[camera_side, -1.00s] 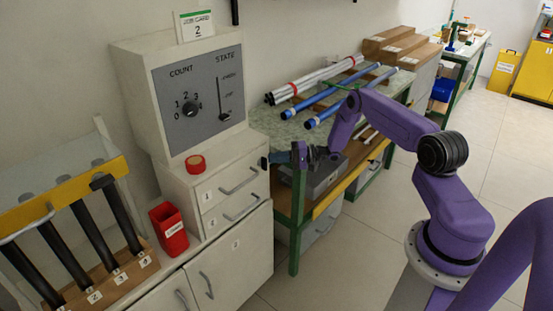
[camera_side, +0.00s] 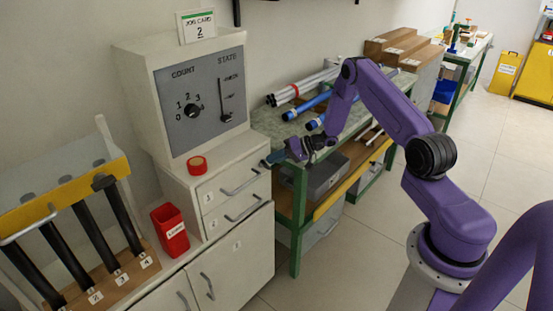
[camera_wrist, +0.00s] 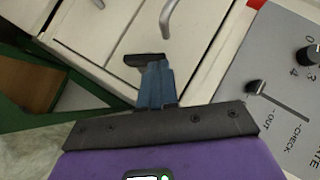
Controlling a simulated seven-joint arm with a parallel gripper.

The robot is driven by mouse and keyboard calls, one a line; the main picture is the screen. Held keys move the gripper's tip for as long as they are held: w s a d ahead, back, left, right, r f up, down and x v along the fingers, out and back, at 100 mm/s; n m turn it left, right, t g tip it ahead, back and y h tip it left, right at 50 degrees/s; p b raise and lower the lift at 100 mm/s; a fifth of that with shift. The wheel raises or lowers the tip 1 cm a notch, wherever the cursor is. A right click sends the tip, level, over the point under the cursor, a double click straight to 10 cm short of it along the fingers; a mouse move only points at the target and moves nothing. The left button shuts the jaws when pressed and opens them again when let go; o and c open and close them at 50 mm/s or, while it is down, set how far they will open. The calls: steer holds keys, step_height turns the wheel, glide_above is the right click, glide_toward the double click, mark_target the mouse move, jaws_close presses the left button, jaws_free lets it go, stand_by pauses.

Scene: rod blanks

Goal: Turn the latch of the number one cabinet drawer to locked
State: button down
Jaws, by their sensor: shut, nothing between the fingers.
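The number one drawer (camera_side: 234,186) is the upper drawer of the white cabinet, with a grey handle, and looks closed. In the wrist view its front (camera_wrist: 150,40) fills the upper middle, with the handle (camera_wrist: 168,18) above my fingers. A dark bar that looks like the latch (camera_wrist: 136,60) lies crosswise just beyond my fingertips. I cannot tell whether it reads as locked. My gripper (camera_wrist: 156,66) is shut and empty, its blue fingers right at the bar, seemingly touching it. In the side view my gripper (camera_side: 268,161) is at the drawer's right end and hides the latch.
The green-framed bench (camera_side: 294,220) with pipes stands close on the right of the cabinet. A panel with a knob and slider (camera_side: 203,100) stands on top. Floor in front is clear.

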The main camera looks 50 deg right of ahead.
steer(key=shift+a+r+n+g+h, duration=0.1)
steer(key=shift+a+n+g+h, duration=0.2)
steer(key=shift+a+n+h, duration=1.1)
steer(key=shift+a+m, duration=0.3)
steer(key=shift+a, duration=0.15)
steer(key=shift+r, duration=0.75)
